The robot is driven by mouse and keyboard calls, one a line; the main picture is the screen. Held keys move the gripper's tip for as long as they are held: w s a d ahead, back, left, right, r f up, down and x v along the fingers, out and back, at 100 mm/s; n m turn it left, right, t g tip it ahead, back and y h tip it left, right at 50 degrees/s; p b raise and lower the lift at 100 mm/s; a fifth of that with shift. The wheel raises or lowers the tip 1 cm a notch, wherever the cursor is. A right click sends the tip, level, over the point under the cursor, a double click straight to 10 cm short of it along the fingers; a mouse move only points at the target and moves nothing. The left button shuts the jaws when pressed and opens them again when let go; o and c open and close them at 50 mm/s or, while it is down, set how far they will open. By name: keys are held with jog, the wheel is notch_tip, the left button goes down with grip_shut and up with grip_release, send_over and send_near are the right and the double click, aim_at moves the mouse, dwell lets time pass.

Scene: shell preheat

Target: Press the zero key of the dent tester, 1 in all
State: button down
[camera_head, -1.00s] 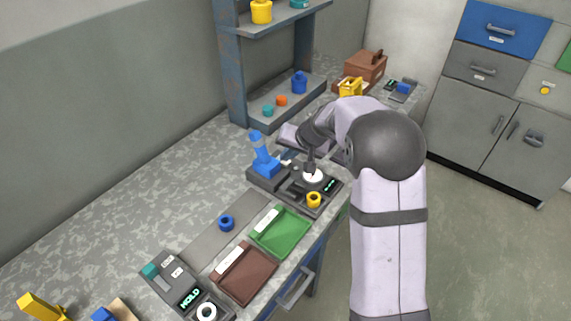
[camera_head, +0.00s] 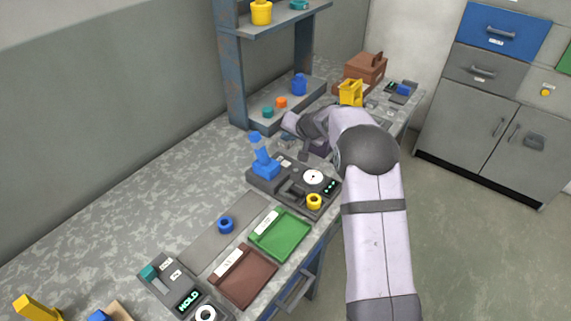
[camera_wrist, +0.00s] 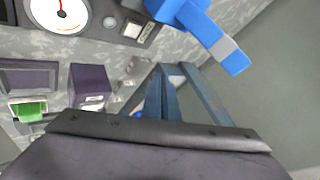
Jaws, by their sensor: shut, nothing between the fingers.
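A dark device with a round white dial (camera_head: 313,177), a blue lever (camera_head: 264,163) and a small lit display (camera_head: 331,187) stands on the bench; I take it for the dent tester. The dial (camera_wrist: 60,12), with a red needle, also shows in the wrist view, beside a small round grey button (camera_wrist: 109,22), a labelled block and the blue lever (camera_wrist: 190,15). I cannot read which key is the zero key. My gripper (camera_head: 304,155) is shut and empty, just behind the device and apart from its dial. Its dark body fills the bottom of the wrist view.
A yellow ring (camera_head: 314,201) sits at the device's front corner. Green (camera_head: 280,236) and brown (camera_head: 243,277) trays lie nearer, with a blue ring (camera_head: 226,224) beside them. Another device reading HOLD (camera_head: 188,299) is at the front. A shelf (camera_head: 233,80) stands behind; a yellow object (camera_head: 351,92) is further back.

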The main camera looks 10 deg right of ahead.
jog(key=b, duration=0.5)
send_over(287, 166)
notch_tip(287, 166, down, 7)
jog(key=shift+f, duration=0.2)
jog(key=shift+f+b, duration=0.7)
jog(key=shift+b, duration=0.3)
jog(key=shift+f+b, duration=0.9)
jog(key=shift+b, duration=0.4)
dwell(1.8)
jog(key=shift+r, duration=0.1)
jog(key=shift+r+p, duration=0.55)
jog(key=shift+r, duration=0.2)
jog(key=shift+r, duration=0.15)
jog(key=shift+r+p, duration=1.85)
jog(key=shift+r, duration=0.55)
